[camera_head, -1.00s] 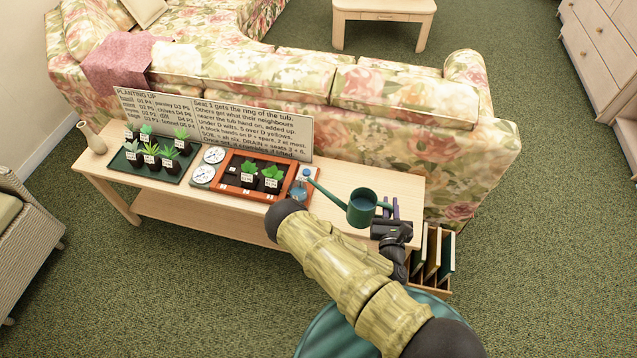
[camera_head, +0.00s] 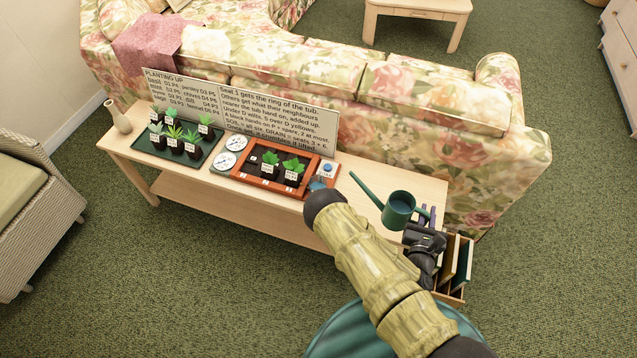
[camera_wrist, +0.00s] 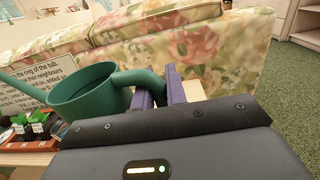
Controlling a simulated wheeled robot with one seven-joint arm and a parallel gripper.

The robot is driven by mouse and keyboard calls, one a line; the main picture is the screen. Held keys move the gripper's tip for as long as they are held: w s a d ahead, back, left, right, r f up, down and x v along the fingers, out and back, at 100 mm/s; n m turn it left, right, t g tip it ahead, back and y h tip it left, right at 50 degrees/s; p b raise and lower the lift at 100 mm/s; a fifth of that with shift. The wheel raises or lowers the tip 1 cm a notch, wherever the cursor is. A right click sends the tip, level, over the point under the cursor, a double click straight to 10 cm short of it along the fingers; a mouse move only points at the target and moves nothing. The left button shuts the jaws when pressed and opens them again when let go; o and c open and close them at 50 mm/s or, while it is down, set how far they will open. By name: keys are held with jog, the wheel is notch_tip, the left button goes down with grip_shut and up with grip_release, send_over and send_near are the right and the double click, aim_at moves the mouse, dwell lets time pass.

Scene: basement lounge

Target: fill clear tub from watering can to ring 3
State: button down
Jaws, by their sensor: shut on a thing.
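My gripper (camera_head: 428,216) is shut on the handle of the green watering can (camera_head: 398,212). In the wrist view the can (camera_wrist: 88,98) stands left of my purple fingers (camera_wrist: 160,90), with its handle between them. Dark blue shows inside the can. A small bluish clear piece, seemingly the clear tub (camera_head: 317,184), shows by the planter's front right corner. My arm hides most of it, so its rings and water level cannot be read.
Two white dials (camera_head: 230,152), a green tray (camera_head: 150,153) of seedlings, a vase (camera_head: 117,117) and a text board (camera_head: 240,112) share the table.

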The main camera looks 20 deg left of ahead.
jog(key=w+a+f+b, duration=0.2)
jog(key=a+f+b, duration=0.1)
jog(key=f, duration=0.3)
jog(key=w+a+f+h+b, duration=0.1)
jog(key=w+a+f+b, duration=0.1)
jog(key=f, duration=0.4)
jog(key=shift+w+a+b, duration=0.35)
jog(key=shift+a+b, duration=0.25)
jog(key=s+d+r+y, duration=0.1)
jog(key=s+d+r, duration=0.4)
jog(key=d, duration=0.1)
jog(key=shift+d+r, duration=0.3)
